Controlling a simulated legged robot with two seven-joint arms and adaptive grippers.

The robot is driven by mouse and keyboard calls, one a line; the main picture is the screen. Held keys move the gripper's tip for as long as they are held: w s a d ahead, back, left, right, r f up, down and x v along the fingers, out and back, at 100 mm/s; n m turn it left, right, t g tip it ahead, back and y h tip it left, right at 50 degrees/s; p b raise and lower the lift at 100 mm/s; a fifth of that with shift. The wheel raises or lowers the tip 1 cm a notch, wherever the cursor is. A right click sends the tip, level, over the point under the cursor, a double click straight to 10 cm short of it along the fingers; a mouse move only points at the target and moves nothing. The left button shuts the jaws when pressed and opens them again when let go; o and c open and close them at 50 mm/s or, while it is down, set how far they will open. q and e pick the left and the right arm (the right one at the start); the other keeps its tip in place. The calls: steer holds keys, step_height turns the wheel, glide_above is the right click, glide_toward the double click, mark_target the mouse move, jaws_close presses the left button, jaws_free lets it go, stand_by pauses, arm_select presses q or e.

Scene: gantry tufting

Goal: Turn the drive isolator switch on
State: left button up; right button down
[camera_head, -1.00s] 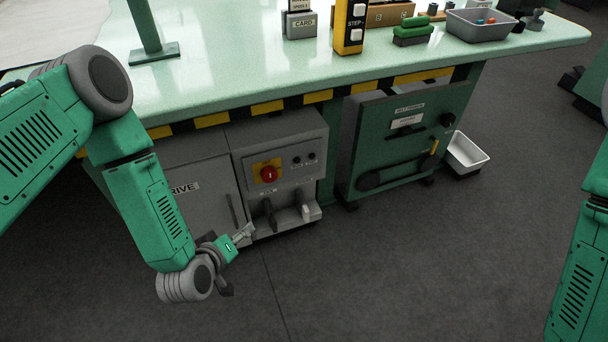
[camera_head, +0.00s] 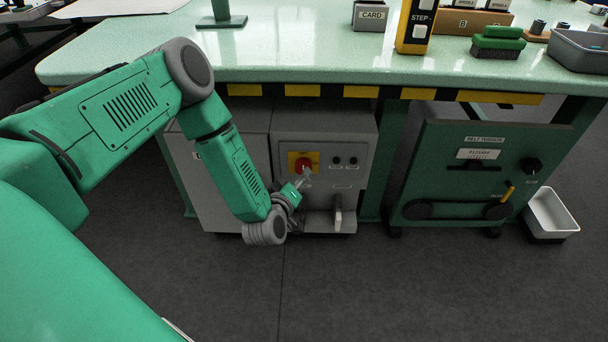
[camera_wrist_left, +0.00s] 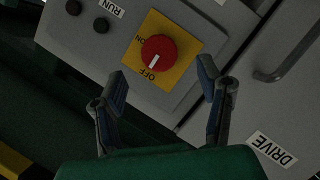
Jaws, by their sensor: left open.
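The drive isolator switch is a round red knob (camera_head: 303,165) on a yellow plate (camera_head: 314,157), on the grey cabinet's front panel under the bench. In the left wrist view the knob (camera_wrist_left: 158,50) shows large, its white mark pointing to the OFF label, with ON at the plate's side. My left gripper (camera_head: 302,179) is open just in front of the switch, partly covering it in the head view. In the wrist view the fingers (camera_wrist_left: 162,82) are spread on either side of the knob's lower area, with no visible contact. My right gripper is not in view.
The grey drive cabinet (camera_head: 205,190) has a door beside the panel and a lever handle (camera_head: 337,212) below it. The striped bench edge (camera_head: 360,91) overhangs above. A green belt tension unit (camera_head: 430,185) stands to the right, with a white bin (camera_head: 550,213) beyond. The front floor is clear.

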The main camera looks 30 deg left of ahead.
mark_target(303, 169)
arm_select(q)
steer(key=x, duration=0.2)
steer(key=b+x, duration=0.1)
steer(key=x, duration=0.1)
steer(key=b+x, duration=0.1)
steer(key=x, duration=0.2)
steer(key=shift+s+a, duration=0.15)
steer(key=shift+a, duration=0.15)
steer(key=shift+d+r, duration=0.15)
steer(key=shift+d, duration=0.3)
steer(key=c, duration=1.2)
steer(key=shift+o, duration=0.2)
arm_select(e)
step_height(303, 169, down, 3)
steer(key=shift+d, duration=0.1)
